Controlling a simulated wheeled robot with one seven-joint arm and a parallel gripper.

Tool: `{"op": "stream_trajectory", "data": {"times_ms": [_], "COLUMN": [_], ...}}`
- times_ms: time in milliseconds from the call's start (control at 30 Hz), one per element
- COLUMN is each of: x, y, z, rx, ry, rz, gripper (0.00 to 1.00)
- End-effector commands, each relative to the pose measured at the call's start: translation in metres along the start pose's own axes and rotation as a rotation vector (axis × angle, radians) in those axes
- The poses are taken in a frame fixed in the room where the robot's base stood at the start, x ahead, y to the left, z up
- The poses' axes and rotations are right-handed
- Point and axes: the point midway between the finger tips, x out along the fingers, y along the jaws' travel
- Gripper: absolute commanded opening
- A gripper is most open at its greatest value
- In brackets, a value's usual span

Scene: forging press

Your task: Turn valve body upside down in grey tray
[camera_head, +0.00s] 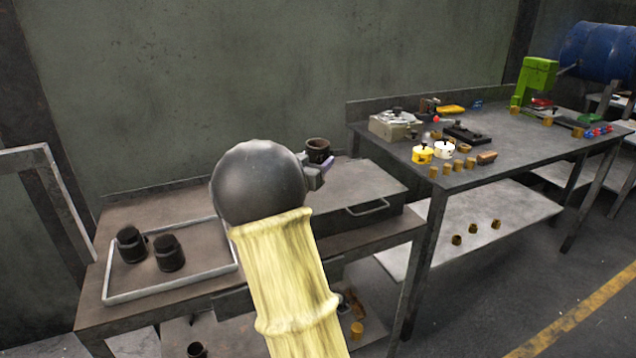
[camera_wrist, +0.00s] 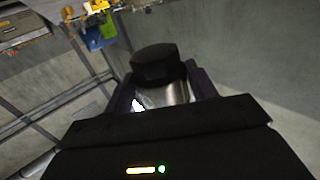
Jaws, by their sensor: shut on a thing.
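My gripper (camera_head: 322,171) is shut on a dark valve body (camera_head: 317,147), which is held above the left bench, well to the right of the grey tray. In the wrist view the valve body (camera_wrist: 158,63) sits between the two fingers, with a wide black end outward and a shiny narrower part between the fingers. In the head view its upper end looks open like a cup. The grey tray (camera_head: 172,284) has a pale rim and lies at the bench's left. Two dark valve bodies (camera_head: 131,244) (camera_head: 169,253) stand in its left half.
The left bench (camera_head: 130,320) has a flat lidded box (camera_head: 360,185) with a handle on its right side. A second bench (camera_head: 400,155) to the right carries yellow and white pots, brass pieces and a green press (camera_head: 535,80). The tray's middle front looks clear.

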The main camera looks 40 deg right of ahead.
Motion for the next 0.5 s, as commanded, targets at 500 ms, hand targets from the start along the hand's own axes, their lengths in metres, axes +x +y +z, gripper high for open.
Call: {"op": "stream_trajectory", "data": {"times_ms": [500], "x": [0.0], "y": [0.0], "z": [-0.045], "rx": [0.001], "ry": [0.003], "rz": [0.0], "gripper": [0.35]}}
